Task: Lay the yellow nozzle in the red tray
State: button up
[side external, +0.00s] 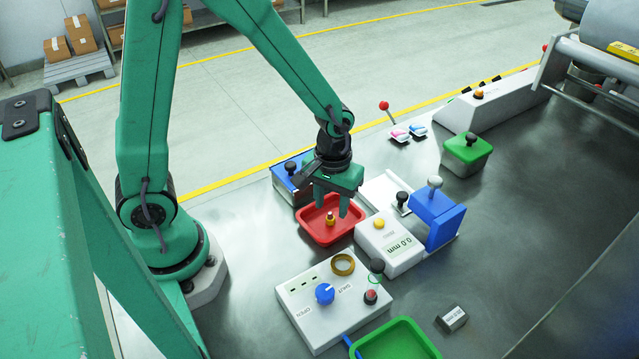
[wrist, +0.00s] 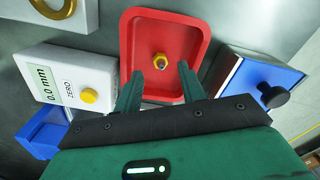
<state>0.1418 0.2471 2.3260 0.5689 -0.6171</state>
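The yellow nozzle (side external: 330,218) stands in the red tray (side external: 309,228). In the wrist view the nozzle (wrist: 160,61) is on the floor of the red tray (wrist: 201,35), apart from the tray walls. My gripper (side external: 330,205) is over the tray, pointing down. In the wrist view my gripper's two fingers (wrist: 160,82) are spread apart with nothing between them, and the nozzle lies just beyond the tips. The gripper is open and empty.
A white gauge with a display (side external: 391,246) and a blue stand (side external: 437,218) are right of the tray. A blue box with a black knob (side external: 290,178) is behind it. A control box with a brass ring (side external: 342,264) is in front. A green tray (side external: 395,341) lies farther forward.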

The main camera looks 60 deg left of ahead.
aim_at(329, 214)
notch_tip(329, 214, up, 10)
jog(key=shift+r, duration=0.15)
dwell(0.4)
dwell(0.5)
jog(key=s+a+r+m+t, duration=0.4)
jog(key=s+r+m+t, duration=0.1)
jog(key=s+r, duration=0.4)
jog(key=shift+a+r+t, duration=0.25)
jog(key=shift+r+t, duration=0.05)
jog(key=shift+r, duration=0.45)
jog(key=shift+o, duration=0.4)
jog(key=shift+s, duration=0.1)
jog(key=shift+o, duration=0.4)
